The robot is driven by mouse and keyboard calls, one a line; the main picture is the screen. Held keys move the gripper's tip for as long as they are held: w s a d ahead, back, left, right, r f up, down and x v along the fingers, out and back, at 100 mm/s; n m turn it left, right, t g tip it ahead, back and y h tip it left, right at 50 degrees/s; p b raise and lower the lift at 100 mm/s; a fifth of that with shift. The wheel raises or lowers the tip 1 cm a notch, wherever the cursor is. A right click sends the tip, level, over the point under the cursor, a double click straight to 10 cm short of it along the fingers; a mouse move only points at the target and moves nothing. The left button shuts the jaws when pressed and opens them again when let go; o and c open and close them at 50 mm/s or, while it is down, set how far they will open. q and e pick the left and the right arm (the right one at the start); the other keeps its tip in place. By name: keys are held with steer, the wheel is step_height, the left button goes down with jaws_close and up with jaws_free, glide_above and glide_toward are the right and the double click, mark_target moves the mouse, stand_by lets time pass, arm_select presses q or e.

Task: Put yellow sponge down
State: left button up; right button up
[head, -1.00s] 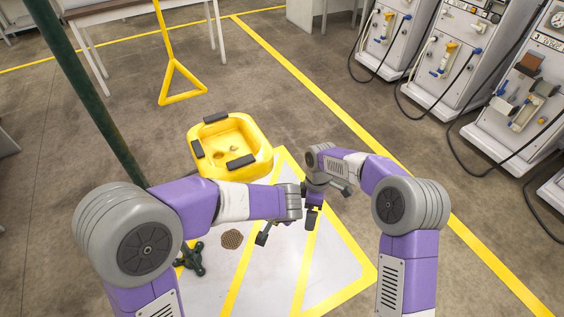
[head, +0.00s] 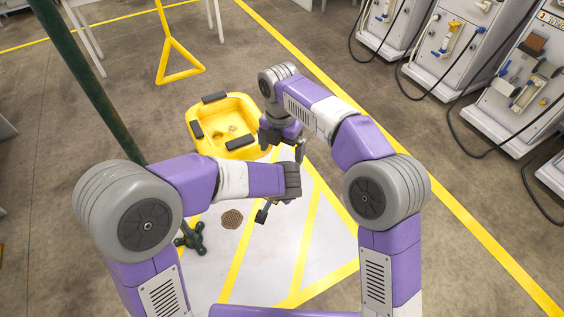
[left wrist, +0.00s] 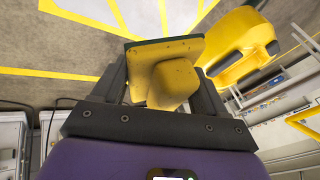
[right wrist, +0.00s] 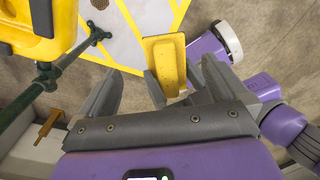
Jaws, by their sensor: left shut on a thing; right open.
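The yellow sponge (left wrist: 165,70) has a flat slab with a dark green edge and a thicker yellow block on it. My left gripper (left wrist: 158,78) is shut on it, with a finger on each side. The sponge also shows in the right wrist view (right wrist: 165,62), beyond the right fingers. In the head view my left arm hides it. My right gripper (right wrist: 163,78) is open and its jaws look empty. In the head view the right gripper (head: 284,146) is close to the yellow tub (head: 190,122), above the left gripper in the picture.
A green pole (head: 92,85) stands at the left, with a green footed base (head: 190,238) near a brown round patch (head: 232,219). White floor with yellow lines lies below. Dialysis machines (head: 448,60) with hanging cables stand at the right. Grey floor between is open.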

step_height(320, 180, down, 10)
steer(key=shift+d+r, duration=0.1)
steer(key=shift+r, duration=0.15)
steer(key=c, duration=1)
arm_select(q)
steer(key=o, duration=1.4)
arm_select(e)
steer(key=shift+c, duration=0.2)
